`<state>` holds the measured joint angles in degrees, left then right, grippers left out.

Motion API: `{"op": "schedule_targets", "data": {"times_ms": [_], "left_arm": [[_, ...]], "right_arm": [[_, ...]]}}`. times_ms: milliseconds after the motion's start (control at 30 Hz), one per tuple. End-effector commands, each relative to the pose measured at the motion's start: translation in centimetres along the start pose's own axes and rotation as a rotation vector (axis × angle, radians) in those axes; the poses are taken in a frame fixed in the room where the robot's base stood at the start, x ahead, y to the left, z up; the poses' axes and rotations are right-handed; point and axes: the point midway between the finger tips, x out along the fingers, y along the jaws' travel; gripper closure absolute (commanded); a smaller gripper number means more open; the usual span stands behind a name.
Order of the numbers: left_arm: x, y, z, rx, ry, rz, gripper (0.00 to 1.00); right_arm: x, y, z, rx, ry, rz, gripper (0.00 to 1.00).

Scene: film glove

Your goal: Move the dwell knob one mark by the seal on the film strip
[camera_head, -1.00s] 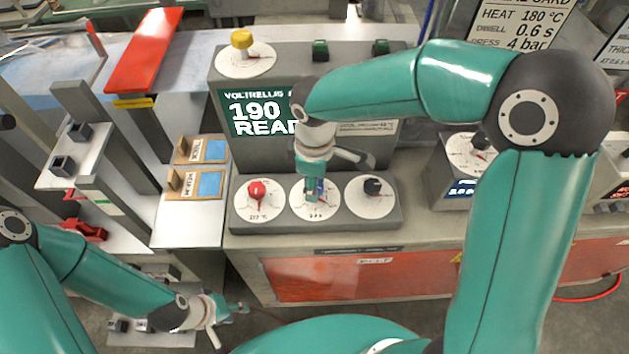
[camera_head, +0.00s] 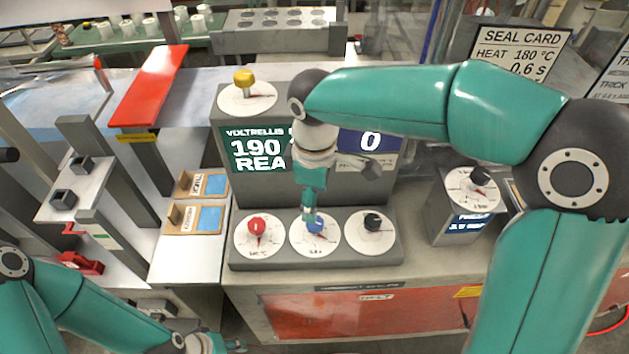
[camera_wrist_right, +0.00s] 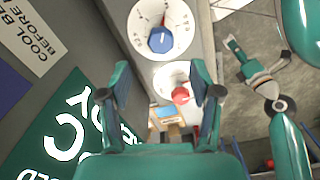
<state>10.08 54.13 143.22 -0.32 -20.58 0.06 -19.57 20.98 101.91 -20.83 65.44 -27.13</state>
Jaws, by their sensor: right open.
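On the grey control panel (camera_head: 325,256), a blue knob (camera_head: 315,226) sits on the middle white dial, whose small label seems to end in "s". A red knob (camera_head: 257,226) is to its left and a black knob (camera_head: 373,221) to its right. My right gripper (camera_head: 309,214) is open and empty, just above and behind the blue knob. In the right wrist view the blue knob (camera_wrist_right: 162,40) lies ahead of the open fingers (camera_wrist_right: 162,92), with nothing between them. My left gripper (camera_head: 228,344) is low at the bottom edge, too small to read. Two sample cards with blue film (camera_head: 209,219) lie left of the panel.
A green screen (camera_head: 257,150) reads "190 REA", partly covered by my right arm. A yellow knob (camera_head: 244,78) sits atop the machine. A separate dial box (camera_head: 466,205) stands right. A seal card (camera_head: 520,52) shows heat 180 °C and 0.6 s. A red plate (camera_head: 150,86) is at back left.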

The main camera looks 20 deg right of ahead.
Motion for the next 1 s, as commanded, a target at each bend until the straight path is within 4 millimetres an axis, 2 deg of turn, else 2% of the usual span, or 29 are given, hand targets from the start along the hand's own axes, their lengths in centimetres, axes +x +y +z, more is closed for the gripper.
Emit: {"op": "schedule_targets", "data": {"times_ms": [100, 300, 1000], "left_arm": [[0.0, 0.0, 0.0, 0.000, 0.000, 0.000, 0.60], [0.0, 0.0, 0.0, 0.000, 0.000, 0.000, 0.60], [0.1, 0.0, 0.0, 0.000, 0.000, 0.000, 0.60]], "right_arm": [[-2.2, 0.0, -0.1, -0.002, 0.003, 0.002, 0.36], [-4.2, 0.0, 0.0, -0.001, 0.001, 0.001, 0.36], [-4.5, 0.0, 0.0, -0.001, 0.000, 0.000, 0.36]]}}
